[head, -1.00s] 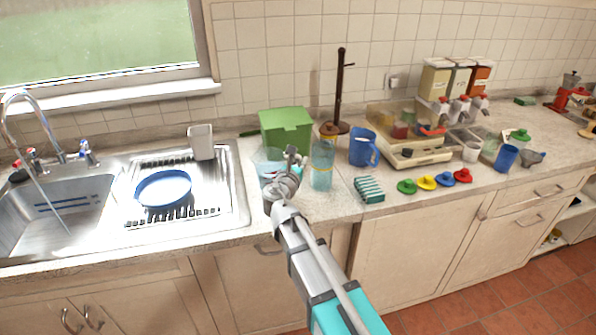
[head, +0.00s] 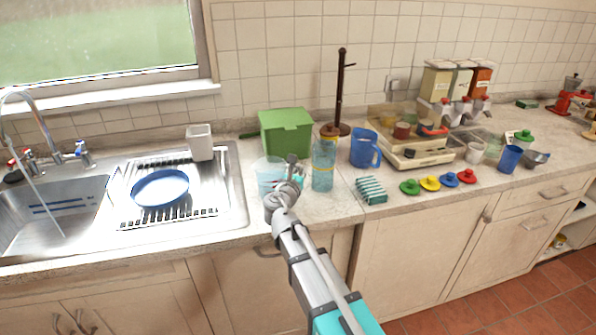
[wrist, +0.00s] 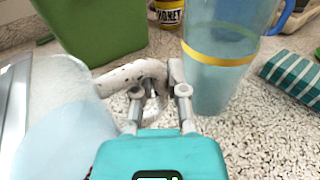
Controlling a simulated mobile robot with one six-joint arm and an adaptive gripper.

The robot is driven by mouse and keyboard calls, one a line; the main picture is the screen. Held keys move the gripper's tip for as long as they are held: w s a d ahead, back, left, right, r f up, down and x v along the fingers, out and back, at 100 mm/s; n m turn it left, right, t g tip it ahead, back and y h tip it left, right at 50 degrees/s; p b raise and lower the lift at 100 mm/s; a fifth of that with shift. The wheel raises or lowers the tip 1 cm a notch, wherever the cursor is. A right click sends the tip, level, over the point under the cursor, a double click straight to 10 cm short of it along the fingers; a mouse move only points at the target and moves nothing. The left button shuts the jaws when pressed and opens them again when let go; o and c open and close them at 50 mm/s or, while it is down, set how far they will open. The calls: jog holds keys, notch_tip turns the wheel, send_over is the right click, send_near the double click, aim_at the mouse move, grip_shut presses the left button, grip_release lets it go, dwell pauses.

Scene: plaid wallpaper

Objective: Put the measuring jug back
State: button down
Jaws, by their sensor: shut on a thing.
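The measuring jug (head: 268,172) is clear and pale bluish, at the counter's front left beside the sink. In the wrist view the jug (wrist: 55,125) fills the left side, and its pale speckled handle reaches between my fingers. My gripper (head: 296,172) is shut on that handle; the fingers also show in the wrist view (wrist: 160,92). The jug looks roughly upright. My gripper partly hides it in the head view, and I cannot tell whether its base touches the counter.
A tall blue-tinted clear container (head: 323,165) with a yellow band stands close to the right of my gripper. A green bin (head: 286,131) stands behind. A striped teal packet (head: 371,190), a blue jug (head: 362,149) and several coloured lids lie right. The sink (head: 50,215) is left.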

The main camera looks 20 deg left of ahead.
aim_at(277, 179)
jog(key=c, duration=1)
grip_release()
jog(key=shift+o, duration=0.2)
jog(key=s, duration=1.2)
jog(key=shift+a+r, duration=0.15)
jog(key=shift+a, duration=0.05)
